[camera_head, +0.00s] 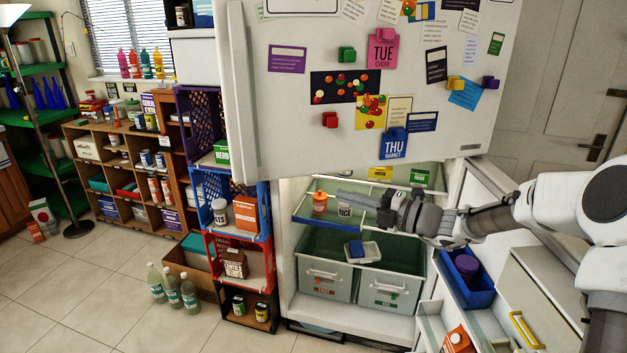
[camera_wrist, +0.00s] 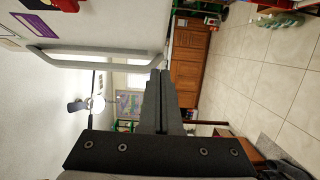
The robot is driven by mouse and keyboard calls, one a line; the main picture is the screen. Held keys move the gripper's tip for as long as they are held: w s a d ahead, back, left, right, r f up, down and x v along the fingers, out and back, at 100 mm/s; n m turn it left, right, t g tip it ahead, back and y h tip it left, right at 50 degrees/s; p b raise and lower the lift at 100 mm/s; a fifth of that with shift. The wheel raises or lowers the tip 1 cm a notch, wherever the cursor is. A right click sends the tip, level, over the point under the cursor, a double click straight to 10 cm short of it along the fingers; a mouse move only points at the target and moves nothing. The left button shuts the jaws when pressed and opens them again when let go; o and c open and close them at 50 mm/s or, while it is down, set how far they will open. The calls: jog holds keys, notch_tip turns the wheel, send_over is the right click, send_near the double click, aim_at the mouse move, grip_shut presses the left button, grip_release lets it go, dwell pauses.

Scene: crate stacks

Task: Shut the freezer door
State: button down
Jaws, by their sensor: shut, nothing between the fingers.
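The white upper door (camera_head: 300,130), which I take to be the freezer door, fills the top middle of the head view, covered with notes and magnets. Its long handle (camera_head: 238,100) runs down its left edge. My gripper (camera_head: 340,194) is shut and empty. In the head view it points left, below the door's lower edge, before the open lower compartment. Its fingers (camera_wrist: 160,75) show together in the wrist view, apart from the handle.
The lower compartment shows a shelf with an orange jar (camera_head: 320,202) and two green-lined drawers (camera_head: 325,283). Stacked crates (camera_head: 268,228) stand just left. White storage with a blue bin (camera_head: 480,297) is at the right.

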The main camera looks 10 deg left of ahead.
send_near(292, 174)
jog(key=s+a, duration=0.2)
jog(key=a, duration=0.2)
jog(key=shift+w+a+p, duration=0.15)
jog(key=shift+w+a, duration=0.1)
jog(key=shift+w, duration=0.35)
jog(key=shift+w+a+p, duration=0.1)
jog(key=shift+w+a, duration=0.2)
jog(key=shift+w, duration=0.35)
jog(key=shift+w+a+p, duration=0.15)
jog(key=shift+w+a, duration=0.1)
jog(key=shift+w, duration=0.35)
